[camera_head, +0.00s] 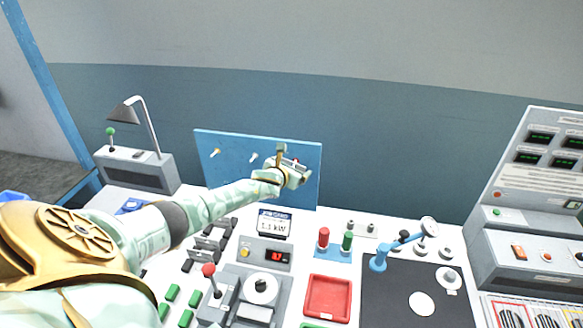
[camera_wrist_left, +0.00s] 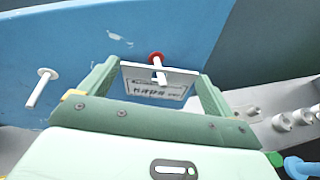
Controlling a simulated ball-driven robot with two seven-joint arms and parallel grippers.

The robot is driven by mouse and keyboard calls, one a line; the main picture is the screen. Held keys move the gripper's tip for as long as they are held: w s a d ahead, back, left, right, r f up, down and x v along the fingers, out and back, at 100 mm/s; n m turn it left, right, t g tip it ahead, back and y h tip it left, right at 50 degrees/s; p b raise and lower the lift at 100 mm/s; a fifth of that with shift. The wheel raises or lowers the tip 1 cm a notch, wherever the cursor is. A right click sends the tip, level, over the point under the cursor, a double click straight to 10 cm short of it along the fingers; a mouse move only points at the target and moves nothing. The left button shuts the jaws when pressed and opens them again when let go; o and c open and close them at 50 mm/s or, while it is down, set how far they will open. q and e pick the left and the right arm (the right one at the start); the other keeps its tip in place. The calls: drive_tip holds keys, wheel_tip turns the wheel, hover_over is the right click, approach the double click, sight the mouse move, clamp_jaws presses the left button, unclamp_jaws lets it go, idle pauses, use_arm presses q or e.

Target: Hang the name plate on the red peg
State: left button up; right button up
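The name plate (camera_wrist_left: 150,88), white with dark lettering, spans between the two green fingers of my left gripper (camera_wrist_left: 160,68) in the left wrist view, its side edges at the fingertips. The red peg (camera_wrist_left: 156,56) has a red collar on the blue board, and its pale shaft crosses in front of the plate's upper part. I cannot tell whether the shaft passes through a hole in the plate. In the head view my left gripper (camera_head: 290,162) is at the right part of the blue board (camera_head: 230,180) and mostly covers the peg and plate. My right gripper is out of view.
Below are a 1.1 kW card (camera_head: 275,223), red and green cylinders (camera_head: 323,238), a red tray (camera_head: 328,298) and a blue lamp-like stand (camera_head: 379,262) on a dark mat.

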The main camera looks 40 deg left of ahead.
use_arm(q)
drive_tip(key=shift+a+r, duration=0.1)
idle(0.4)
drive_tip(key=p+v, duration=0.5)
drive_tip(key=v, duration=1.1)
drive_tip(key=shift+s, duration=0.2)
